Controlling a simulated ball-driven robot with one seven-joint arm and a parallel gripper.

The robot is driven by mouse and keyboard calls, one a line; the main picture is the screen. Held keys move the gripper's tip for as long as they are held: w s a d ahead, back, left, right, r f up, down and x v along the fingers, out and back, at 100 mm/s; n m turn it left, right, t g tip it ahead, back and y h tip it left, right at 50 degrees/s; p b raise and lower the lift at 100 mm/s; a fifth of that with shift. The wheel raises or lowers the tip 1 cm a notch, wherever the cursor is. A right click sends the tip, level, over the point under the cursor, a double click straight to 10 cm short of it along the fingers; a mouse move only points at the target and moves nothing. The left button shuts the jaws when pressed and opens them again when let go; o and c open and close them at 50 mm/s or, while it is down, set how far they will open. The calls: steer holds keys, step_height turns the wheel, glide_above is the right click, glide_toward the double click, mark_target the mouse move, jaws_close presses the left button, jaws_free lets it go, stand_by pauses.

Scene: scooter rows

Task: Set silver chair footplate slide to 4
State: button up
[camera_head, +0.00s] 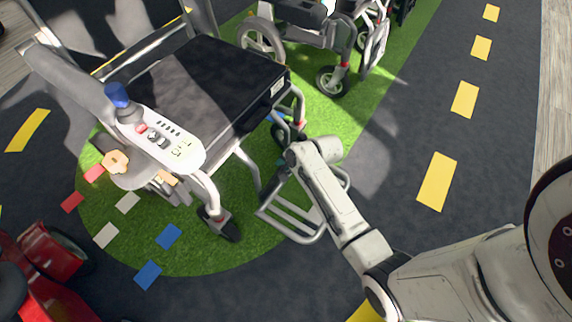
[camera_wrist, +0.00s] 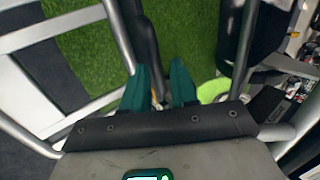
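The silver chair (camera_head: 215,85) has a black seat and a white armrest panel (camera_head: 160,137) with buttons and a blue knob. Its footplate (camera_head: 292,236) is a silver tube frame low in front of the seat, partly behind my arm. Silver bars of the chair (camera_wrist: 60,28) cross the left of the wrist view. My gripper's green fingers (camera_wrist: 160,75) are apart, with a dark upright bar (camera_wrist: 147,40) close to them; I cannot tell whether they touch it. In the head view the gripper is mostly hidden behind my wrist. The slide's scale and setting are not readable.
Another wheelchair (camera_head: 320,25) stands behind on the green patch (camera_head: 250,255). A red scooter (camera_head: 45,265) is at the lower left. Dark floor with yellow dashes (camera_head: 437,182) is open on the right. In the wrist view, chair tubes crowd both sides of the fingers.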

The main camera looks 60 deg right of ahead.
steer(key=p+v, duration=0.5)
steer(key=v, duration=0.5)
steer(key=shift+s+r+p, duration=0.25)
steer(key=shift+r+p, duration=0.05)
stand_by(0.4)
